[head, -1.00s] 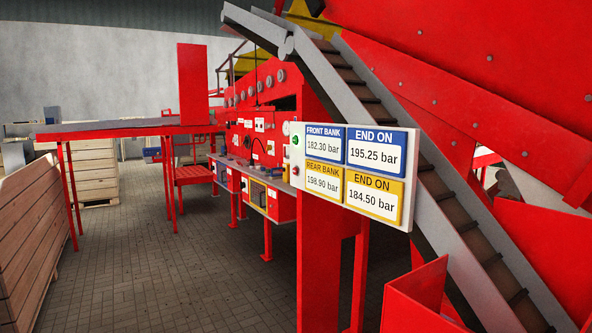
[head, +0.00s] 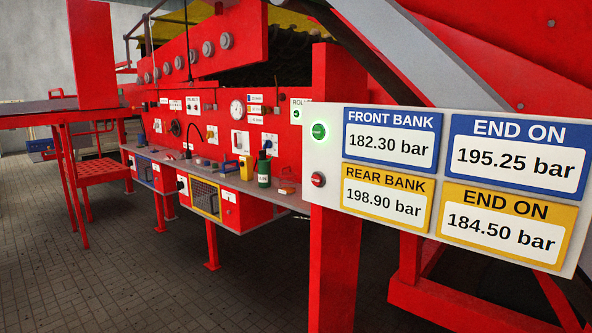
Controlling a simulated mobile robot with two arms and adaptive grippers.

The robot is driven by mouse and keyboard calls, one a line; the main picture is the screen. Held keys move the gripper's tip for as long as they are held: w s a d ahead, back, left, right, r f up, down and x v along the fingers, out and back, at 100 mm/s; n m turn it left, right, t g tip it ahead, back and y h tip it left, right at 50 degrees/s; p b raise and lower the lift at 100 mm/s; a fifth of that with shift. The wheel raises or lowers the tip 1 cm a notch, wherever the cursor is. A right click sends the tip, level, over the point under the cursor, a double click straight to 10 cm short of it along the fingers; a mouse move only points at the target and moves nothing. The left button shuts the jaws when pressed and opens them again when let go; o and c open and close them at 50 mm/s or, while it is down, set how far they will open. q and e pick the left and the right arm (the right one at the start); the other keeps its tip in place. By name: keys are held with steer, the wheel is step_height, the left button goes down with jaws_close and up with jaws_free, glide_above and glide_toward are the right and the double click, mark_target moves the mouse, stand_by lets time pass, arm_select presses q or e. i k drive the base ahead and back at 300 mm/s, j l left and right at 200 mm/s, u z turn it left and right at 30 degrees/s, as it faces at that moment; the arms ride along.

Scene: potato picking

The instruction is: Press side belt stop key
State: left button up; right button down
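A white panel (head: 325,150) on a red post stands at the right in the head view. At its left edge are a lit green round button (head: 319,132) and, below it, a dark red round button (head: 318,179). No readable label shows which key is the side belt stop. Blue and yellow displays on the panel read front bank, rear bank and end on pressures. Neither of my grippers is in view.
A red control console (head: 200,122) with gauges, switches and small boxes runs left behind the panel, with a grey shelf (head: 225,180) along its front. A red platform with legs (head: 72,190) stands at the left. The tiled floor (head: 110,285) in front is clear.

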mark_target(316, 179)
steer(key=i+j, duration=0.15)
steer(key=j, duration=0.15)
steer(key=i+j+z, duration=0.15)
steer(key=i+j, duration=0.2)
steer(key=j, duration=0.3)
steer(key=i+j+z, duration=0.15)
steer(key=j, duration=0.15)
